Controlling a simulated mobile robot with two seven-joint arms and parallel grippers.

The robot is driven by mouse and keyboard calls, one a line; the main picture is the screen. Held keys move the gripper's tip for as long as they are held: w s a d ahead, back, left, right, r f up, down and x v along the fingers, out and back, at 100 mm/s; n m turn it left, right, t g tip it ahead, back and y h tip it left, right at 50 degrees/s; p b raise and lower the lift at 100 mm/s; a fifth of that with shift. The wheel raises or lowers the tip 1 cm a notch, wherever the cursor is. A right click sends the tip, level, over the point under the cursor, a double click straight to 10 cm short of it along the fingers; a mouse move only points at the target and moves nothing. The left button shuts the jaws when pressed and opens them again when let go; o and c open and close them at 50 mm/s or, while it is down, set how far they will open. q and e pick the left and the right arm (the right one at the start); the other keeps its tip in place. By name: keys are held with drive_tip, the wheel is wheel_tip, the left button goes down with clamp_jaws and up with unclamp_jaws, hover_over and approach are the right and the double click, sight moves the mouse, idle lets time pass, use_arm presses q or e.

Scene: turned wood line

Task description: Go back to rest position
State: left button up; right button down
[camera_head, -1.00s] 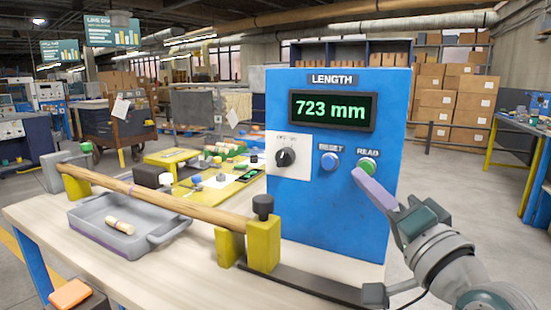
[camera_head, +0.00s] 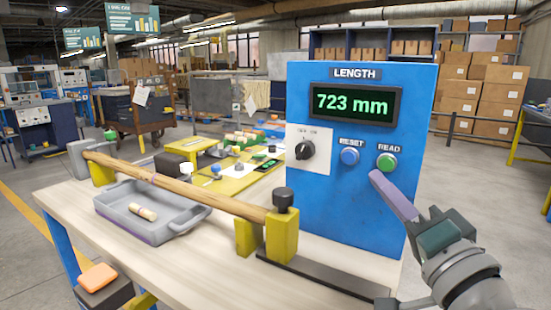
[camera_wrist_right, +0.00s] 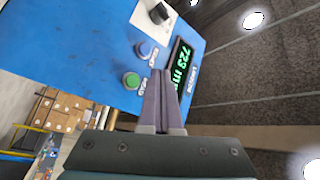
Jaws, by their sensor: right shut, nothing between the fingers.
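My right gripper (camera_head: 378,178) is shut and empty. Its fingertips are in front of the blue length box (camera_head: 335,215), just below the green READ button (camera_head: 386,162), and look apart from it. In the right wrist view the closed fingers (camera_wrist_right: 161,76) point at the box, with the green button (camera_wrist_right: 131,80) and the blue RESET button (camera_wrist_right: 146,48) beside them. The box display (camera_head: 355,104) reads 723 mm in green. A turned wood piece (camera_head: 180,186) lies across the yellow supports (camera_head: 282,232). My left gripper is not in view.
An orange block (camera_head: 97,277) is at the near left. Cardboard boxes (camera_head: 470,90) stand far right. Open floor lies right of the bench.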

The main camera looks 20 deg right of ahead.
drive_tip(key=s+a+f+n+g+y+p, duration=0.45)
drive_tip(key=s+a+n+g, duration=0.5)
drive_tip(key=a, duration=0.25)
drive_tip(key=s+d+r+n+g+h+p, duration=0.25)
drive_tip(key=s+n+g+p, duration=0.4)
drive_tip(key=s, duration=0.95)
wheel_tip(320, 180, up, 37)
drive_tip(key=m+g+p, duration=0.1)
drive_tip(key=p, duration=3.4)
drive_tip(key=shift+w+d+f, duration=0.15)
drive_tip(key=shift+w, duration=0.2)
